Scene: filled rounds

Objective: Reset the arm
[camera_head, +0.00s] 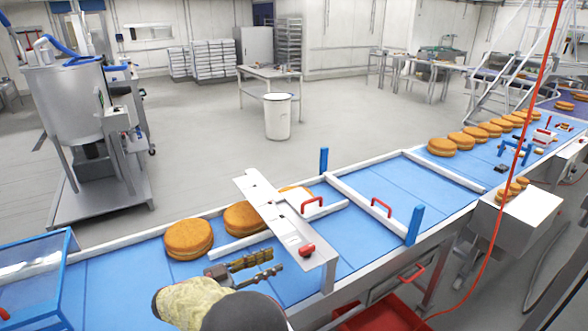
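My gripper (277,262) is low in the middle of the head view, above the blue conveyor belt (115,290). Its two fingers point right, stand apart, and have nothing visible between them. Part of my arm shows below it at the bottom edge. Two round golden filled cakes (188,239) and (245,217) lie on the belt just beyond the gripper, apart from it. A third round (296,193) is mostly hidden by the white crossbar (284,217), which spans the belt right of my fingers.
White guide rails with red handles (381,207) and blue posts (415,225) stand right of the crossbar. Several more rounds (441,147) line the far belt. A red cable (512,165) hangs at right. A red crate (385,316) sits below the belt. A clear-sided blue frame (35,280) is at left.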

